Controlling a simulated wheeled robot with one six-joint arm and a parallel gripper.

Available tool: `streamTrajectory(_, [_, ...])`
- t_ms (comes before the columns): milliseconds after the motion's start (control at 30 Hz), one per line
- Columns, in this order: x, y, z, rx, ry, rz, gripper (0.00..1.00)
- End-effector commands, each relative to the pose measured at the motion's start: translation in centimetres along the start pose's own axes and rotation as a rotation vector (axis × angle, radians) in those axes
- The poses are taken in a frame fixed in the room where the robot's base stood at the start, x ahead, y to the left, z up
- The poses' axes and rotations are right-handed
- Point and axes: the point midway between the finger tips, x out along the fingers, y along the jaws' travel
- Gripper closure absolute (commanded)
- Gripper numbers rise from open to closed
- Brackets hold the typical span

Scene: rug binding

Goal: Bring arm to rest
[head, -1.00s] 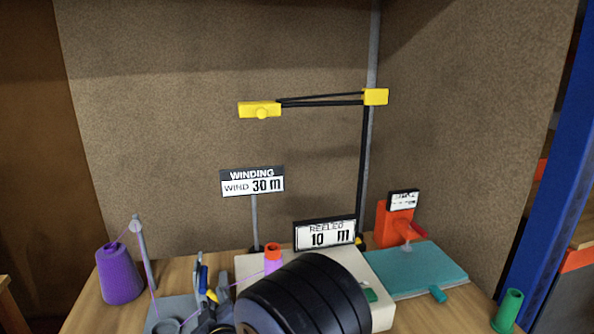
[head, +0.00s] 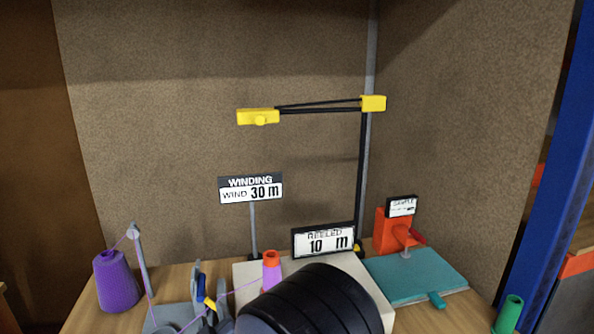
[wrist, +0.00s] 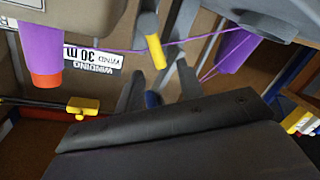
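My black arm end (head: 315,300) fills the lower middle of the head view, low over the front of the bench. In the wrist view its dark body crosses the lower half, and the two grey fingers of my gripper (wrist: 160,85) stand apart with a gap between them. Yellow and blue parts (wrist: 155,52) show near the fingers; I cannot tell if they touch. I see nothing clearly held. A purple thread runs behind the fingers. In the head view the arm hides part of the cream winder (head: 245,272) and bench front.
A purple cone (head: 116,282) and thread post stand at left. A purple tube with orange top (head: 271,272) stands on the winder. Signs read "WIND 30 m" (head: 251,190) and "REELED 10 m" (head: 323,241). A teal board (head: 415,275) and green spool (head: 508,315) are right.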

Motion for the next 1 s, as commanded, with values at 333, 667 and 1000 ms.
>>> streamTrajectory(333, [-7.0, -0.1, 0.0, -0.001, 0.003, -0.003, 0.64])
streamTrajectory(667, [-1.0, 0.1, 0.1, 0.001, -0.002, 0.002, 0.64])
streamTrajectory(1000, [3.6, 0.3, 0.2, 0.052, 0.009, 0.002, 0.64])
